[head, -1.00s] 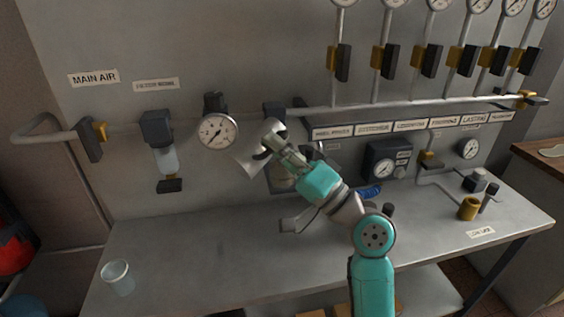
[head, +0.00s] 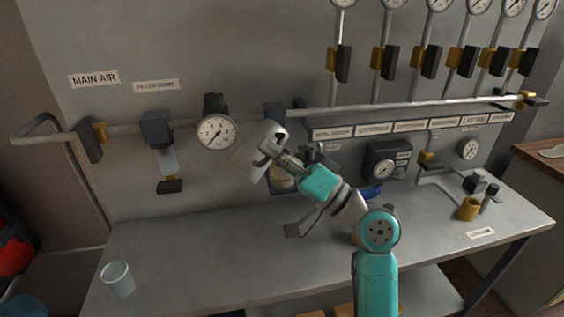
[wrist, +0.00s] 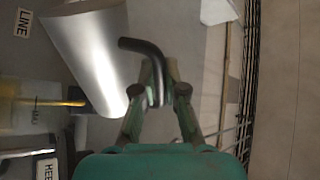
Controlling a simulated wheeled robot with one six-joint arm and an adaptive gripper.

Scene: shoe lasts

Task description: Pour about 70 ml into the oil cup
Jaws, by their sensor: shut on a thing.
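A silver metal pitcher (head: 247,160) is held tilted in the air before the wall panel. In the wrist view its shiny side (wrist: 88,50) fills the upper left, with its dark handle (wrist: 150,60) between the fingers. My gripper (head: 278,158) is shut on the handle; it also shows in the wrist view (wrist: 158,88). A pale bowl-like part (head: 283,182) shows below the pitcher, partly hidden by my gripper; a yellowish part (wrist: 30,105) shows left in the wrist view. I cannot tell whether either is the oil cup. No liquid stream is visible.
A clear bluish cup (head: 117,279) stands at the bench's front left. A brass cup (head: 468,209) stands at right near a label (head: 481,233). A gauge (head: 216,132) and filter bowl (head: 166,160) hang left of the pitcher.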

